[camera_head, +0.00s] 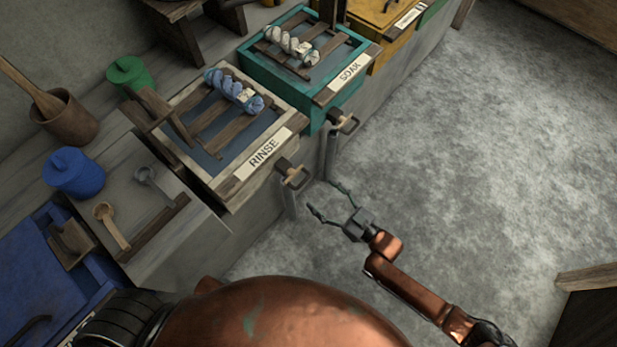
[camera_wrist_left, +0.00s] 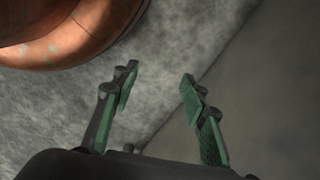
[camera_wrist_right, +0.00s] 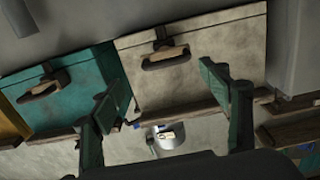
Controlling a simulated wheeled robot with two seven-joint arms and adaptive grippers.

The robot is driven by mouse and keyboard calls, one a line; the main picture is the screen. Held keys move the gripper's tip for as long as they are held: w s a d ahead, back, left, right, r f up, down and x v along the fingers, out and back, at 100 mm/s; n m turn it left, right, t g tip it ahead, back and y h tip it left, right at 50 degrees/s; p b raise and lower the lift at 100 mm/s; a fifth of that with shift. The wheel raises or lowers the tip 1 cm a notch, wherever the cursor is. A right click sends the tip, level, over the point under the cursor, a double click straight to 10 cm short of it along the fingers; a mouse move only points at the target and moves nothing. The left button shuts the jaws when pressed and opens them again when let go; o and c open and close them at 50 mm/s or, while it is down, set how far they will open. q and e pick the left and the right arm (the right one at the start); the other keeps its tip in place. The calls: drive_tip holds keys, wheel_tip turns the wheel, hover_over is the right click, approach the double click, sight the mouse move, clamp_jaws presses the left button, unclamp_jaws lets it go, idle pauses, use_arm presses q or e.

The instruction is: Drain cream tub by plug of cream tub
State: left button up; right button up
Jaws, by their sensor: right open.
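The cream tub (camera_head: 232,193), labelled RINSE, stands in the row of tubs at the middle left, with dark liquid inside. Its plug (camera_head: 293,175), with a wooden grip, sticks out of its front face. In the right wrist view the cream front (camera_wrist_right: 215,65) fills the middle, with the plug (camera_wrist_right: 166,57) on it. My right gripper (camera_head: 326,199) is open and empty, just in front of and to the right of the plug, apart from it. My left gripper (camera_wrist_left: 160,82) is open and empty in the left wrist view and does not show in the head view.
The teal SOAK tub (camera_head: 317,108) with its own plug (camera_head: 343,123) stands beside the cream tub. A blue-and-white yarn hank (camera_head: 233,90) lies on slats over the cream tub. A blue tub (camera_head: 30,270) is at lower left. The floor (camera_head: 450,150) to the right is clear.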

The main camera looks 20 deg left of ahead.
sight(303, 181)
drive_tip(key=x, duration=0.2)
drive_tip(key=b+x, duration=0.1)
drive_tip(key=x, duration=0.2)
drive_tip(key=b+x, duration=0.1)
drive_tip(key=x, duration=0.2)
drive_tip(key=shift+s+a+r, duration=0.2)
drive_tip(key=shift+s, duration=0.2)
use_arm(q)
wheel_tip(303, 181, up, 7)
drive_tip(key=w+d, duration=0.1)
drive_tip(key=shift+d, duration=0.1)
use_arm(e)
drive_tip(key=shift+c, duration=0.2)
